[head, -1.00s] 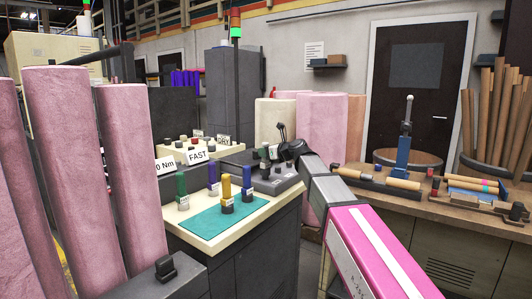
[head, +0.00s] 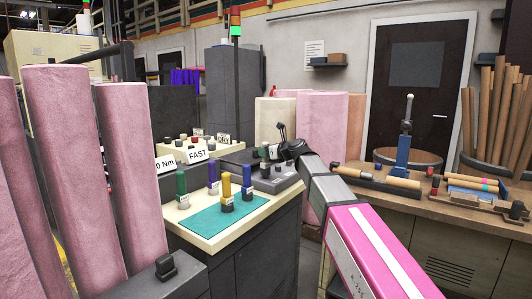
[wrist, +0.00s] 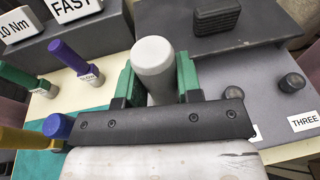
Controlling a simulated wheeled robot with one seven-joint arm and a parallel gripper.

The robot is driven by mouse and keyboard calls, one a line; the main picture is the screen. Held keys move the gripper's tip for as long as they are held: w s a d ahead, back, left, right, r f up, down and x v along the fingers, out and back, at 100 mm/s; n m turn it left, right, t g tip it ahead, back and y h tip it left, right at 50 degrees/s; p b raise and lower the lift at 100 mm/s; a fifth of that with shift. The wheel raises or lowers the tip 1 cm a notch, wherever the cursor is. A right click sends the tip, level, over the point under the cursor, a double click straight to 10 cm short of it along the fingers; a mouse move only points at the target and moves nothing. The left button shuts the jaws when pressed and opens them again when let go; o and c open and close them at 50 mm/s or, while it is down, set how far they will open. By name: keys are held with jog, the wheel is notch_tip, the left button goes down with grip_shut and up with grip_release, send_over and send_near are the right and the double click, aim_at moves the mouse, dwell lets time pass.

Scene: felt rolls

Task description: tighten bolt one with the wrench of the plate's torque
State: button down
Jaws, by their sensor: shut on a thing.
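My gripper (wrist: 160,75) has green fingers and is shut on a grey, round-topped cylinder (wrist: 153,52), which stands upright between them. Its lower end is hidden by my gripper. In the head view my gripper (head: 272,151) is over the dark bolt block (head: 290,184), and the held thing is hard to make out. The block shows dark round bolts (wrist: 292,82) and a THREE label (wrist: 305,122); another label is mostly covered. No label for bolt one is readable. The torque plate (wrist: 75,8) reads "10 Nm". Green (head: 181,186), purple (head: 213,174), yellow (head: 226,186) and blue (head: 247,181) wrenches stand apart from my gripper.
A teal mat (head: 205,223) lies on the cream bench top. A FAST sign (head: 197,155) stands behind. A dark ribbed block (wrist: 219,20) is beyond my gripper. Pink felt rolls (head: 70,150) stand at the left. A wooden bench (head: 445,215) with rollers is at the right.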

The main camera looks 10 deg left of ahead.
aim_at(266, 143)
jog(key=shift+r, duration=3.5)
